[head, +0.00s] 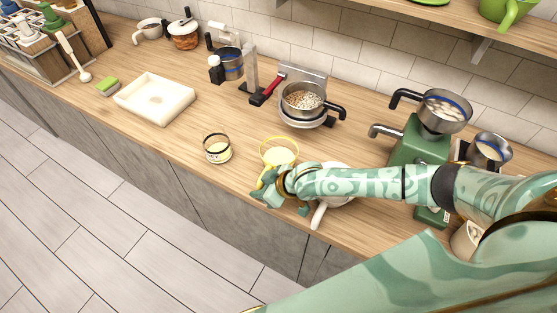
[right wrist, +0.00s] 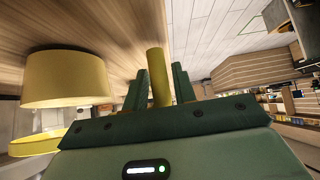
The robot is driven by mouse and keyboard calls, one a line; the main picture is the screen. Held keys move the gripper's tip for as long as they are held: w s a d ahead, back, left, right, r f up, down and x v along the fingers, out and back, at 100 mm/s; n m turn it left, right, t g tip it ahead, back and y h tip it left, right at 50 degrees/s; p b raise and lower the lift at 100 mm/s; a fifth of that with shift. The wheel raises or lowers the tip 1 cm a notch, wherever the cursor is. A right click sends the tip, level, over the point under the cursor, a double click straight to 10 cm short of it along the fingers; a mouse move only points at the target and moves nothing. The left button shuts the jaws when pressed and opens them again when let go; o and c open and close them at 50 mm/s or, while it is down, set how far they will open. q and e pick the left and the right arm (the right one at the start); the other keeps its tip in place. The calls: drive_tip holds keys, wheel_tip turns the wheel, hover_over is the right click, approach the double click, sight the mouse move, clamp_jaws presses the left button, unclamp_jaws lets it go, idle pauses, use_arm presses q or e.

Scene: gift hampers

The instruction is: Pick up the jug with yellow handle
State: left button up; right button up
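The jug with yellow handle (head: 280,153) stands on the wooden counter near its front edge. It has a yellow rim and clear walls with pale yellow contents. In the right wrist view its yellow contents (right wrist: 68,78) show at the left, upside down. The yellow handle (right wrist: 157,72) stands between the two dark green fingers of my right gripper (right wrist: 160,88), which are close together with almost no gap beside it. In the head view my right gripper (head: 266,191) is at the jug's front side and hides part of the handle. My left gripper is not in view.
A similar dark-rimmed jug (head: 217,149) stands to the left. A white tray (head: 154,98) lies farther left. A pot of grains (head: 302,101) stands behind, and a green grinder (head: 413,150) to the right. A white object (head: 319,214) sits partly under my right arm.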

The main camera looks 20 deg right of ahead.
clamp_jaws()
drive_tip(key=shift+w+r, duration=0.1)
drive_tip(key=shift+r, duration=0.05)
